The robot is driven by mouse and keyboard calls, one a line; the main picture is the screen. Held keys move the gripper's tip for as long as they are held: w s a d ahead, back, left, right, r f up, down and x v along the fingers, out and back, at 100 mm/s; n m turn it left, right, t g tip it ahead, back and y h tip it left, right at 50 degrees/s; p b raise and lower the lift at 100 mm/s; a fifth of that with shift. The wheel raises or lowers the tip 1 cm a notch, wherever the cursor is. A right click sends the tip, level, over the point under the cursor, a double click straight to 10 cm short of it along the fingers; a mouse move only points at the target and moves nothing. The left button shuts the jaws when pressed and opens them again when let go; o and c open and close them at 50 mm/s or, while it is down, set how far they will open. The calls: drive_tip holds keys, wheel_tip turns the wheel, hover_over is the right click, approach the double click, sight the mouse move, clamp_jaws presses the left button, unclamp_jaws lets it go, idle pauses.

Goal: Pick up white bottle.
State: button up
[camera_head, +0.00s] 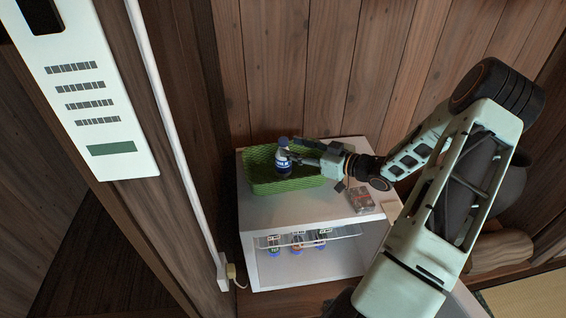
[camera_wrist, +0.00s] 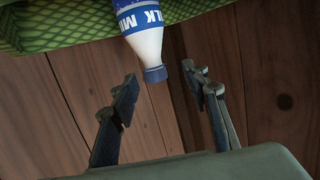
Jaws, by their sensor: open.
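The white bottle (camera_head: 283,158) has a blue cap and a blue label. It stands at the green basket on top of the white shelf unit; its base is hidden in the head view. In the wrist view the bottle (camera_wrist: 144,32) shows a label reading "MILK", with its blue cap pointing toward my gripper. My gripper (camera_wrist: 158,84) is open and empty, its two fingers apart on either side below the cap. In the head view my gripper (camera_head: 300,153) is right beside the bottle, on its right; I cannot tell if they touch.
The green basket (camera_head: 258,184) sits on the white shelf unit (camera_head: 262,214). A small patterned box (camera_head: 359,199) lies at the right on top. Several small bottles stand on the lower shelf. A wooden wall (camera_head: 290,70) is close behind, and a wooden post with a white panel is at left.

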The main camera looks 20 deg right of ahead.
sight(287, 146)
drive_tip(key=x, duration=0.1)
drive_tip(key=b+x, duration=0.1)
drive_tip(key=x, duration=0.1)
drive_tip(key=b+x, duration=0.1)
drive_tip(key=shift+w+d+f, duration=0.25)
drive_tip(key=shift+w+f, duration=0.1)
drive_tip(key=shift+w+a, duration=0.2)
drive_tip(key=shift+w, duration=0.15)
drive_tip(key=shift+c, duration=0.6)
clamp_jaws()
drive_tip(key=shift+r, duration=0.1)
